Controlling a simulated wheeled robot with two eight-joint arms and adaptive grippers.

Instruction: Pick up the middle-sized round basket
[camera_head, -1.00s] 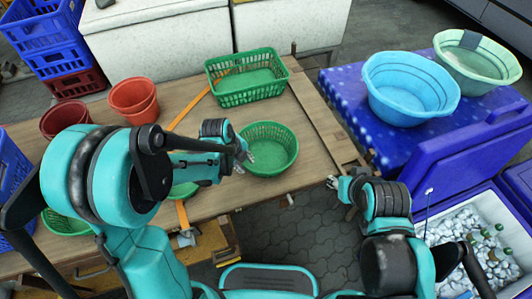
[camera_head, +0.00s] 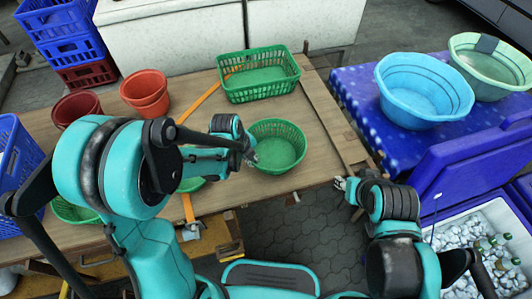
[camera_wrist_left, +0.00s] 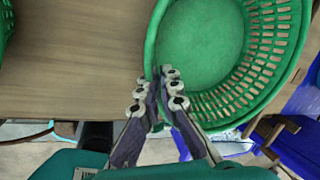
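A round green basket (camera_head: 277,147) with slotted sides stands near the front edge of the wooden table (camera_head: 318,160). My left gripper (camera_head: 251,157) is at its left rim. In the left wrist view the basket (camera_wrist_left: 205,45) fills the upper right, and the fingers of my left gripper (camera_wrist_left: 161,85) are closed on its rim, one on each side. Two other round green baskets, one (camera_head: 190,185) behind my left arm and one (camera_head: 72,212) at the far left, are partly hidden, so sizes are hard to compare. My right gripper (camera_head: 341,184) is empty, off the table's front right corner.
A rectangular green basket (camera_head: 258,77) stands behind the round one. Red pots (camera_head: 145,92) and blue crates (camera_head: 62,45) are at the left. Blue (camera_head: 423,90) and pale green basins (camera_head: 490,65) stand on a blue-covered table at the right. A blue cooler lid (camera_head: 470,165) rises beside my right arm.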

